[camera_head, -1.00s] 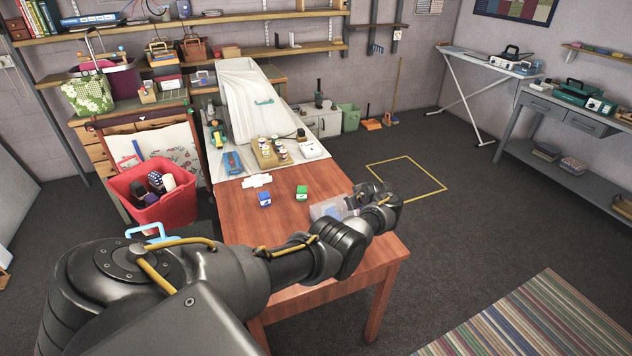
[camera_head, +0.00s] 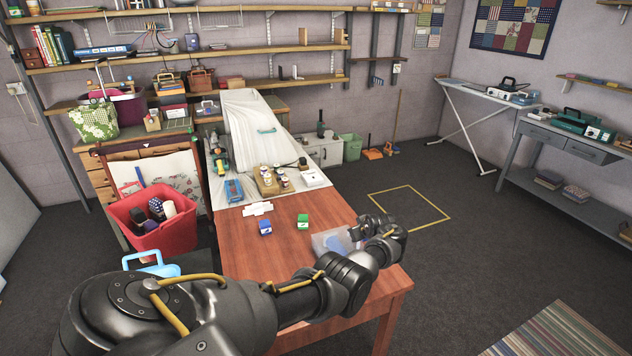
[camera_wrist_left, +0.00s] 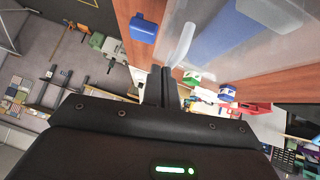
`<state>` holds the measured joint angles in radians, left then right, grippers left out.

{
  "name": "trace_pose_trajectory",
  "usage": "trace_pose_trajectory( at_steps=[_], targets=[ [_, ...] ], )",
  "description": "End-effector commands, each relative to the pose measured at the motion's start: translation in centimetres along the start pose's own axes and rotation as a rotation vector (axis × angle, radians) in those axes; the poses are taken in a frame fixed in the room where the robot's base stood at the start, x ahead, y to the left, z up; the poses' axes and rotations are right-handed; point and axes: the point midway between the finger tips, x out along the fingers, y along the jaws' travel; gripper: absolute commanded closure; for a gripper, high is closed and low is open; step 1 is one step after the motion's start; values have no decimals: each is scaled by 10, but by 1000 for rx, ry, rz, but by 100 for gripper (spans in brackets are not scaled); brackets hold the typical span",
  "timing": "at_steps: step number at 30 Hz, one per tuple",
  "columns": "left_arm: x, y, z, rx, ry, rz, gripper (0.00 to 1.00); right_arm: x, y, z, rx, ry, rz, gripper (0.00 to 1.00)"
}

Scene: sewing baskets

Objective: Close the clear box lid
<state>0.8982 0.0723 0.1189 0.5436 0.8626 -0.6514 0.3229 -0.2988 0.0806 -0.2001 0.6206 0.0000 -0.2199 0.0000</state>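The clear box (camera_head: 327,243) sits near the right edge of the wooden table, with something blue inside. In the left wrist view the clear box (camera_wrist_left: 228,68) fills the upper right as a see-through shape, with a pale curved edge near my fingertips. I cannot tell how far its lid is open. My left gripper (camera_head: 358,229) is at the box's right side and partly hides it. In the left wrist view the fingers of my left gripper (camera_wrist_left: 162,72) are together, with nothing clearly between them. Whether they touch the box is unclear. My right gripper is out of view.
A white cutout (camera_head: 257,209) lies farther back. A red basket (camera_head: 160,235) stands left of the table. The table's middle is mostly clear.

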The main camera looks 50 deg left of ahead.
Motion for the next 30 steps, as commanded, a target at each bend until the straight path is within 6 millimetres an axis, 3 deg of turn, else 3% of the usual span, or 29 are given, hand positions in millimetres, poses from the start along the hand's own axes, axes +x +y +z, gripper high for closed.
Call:
trace_pose_trajectory(
  at_steps=[5, 11, 21, 30],
  targets=[
    [-6, 1, -2, 3, -9, -2, 100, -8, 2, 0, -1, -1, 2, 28],
    [-33, 9, -34, -5, 0, -2, 100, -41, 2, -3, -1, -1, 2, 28],
    [-97, 28, -26, -6, 1, 1, 100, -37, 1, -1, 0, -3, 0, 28],
    [-123, 34, -26, -4, 1, -2, 100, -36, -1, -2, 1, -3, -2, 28]
  ],
)
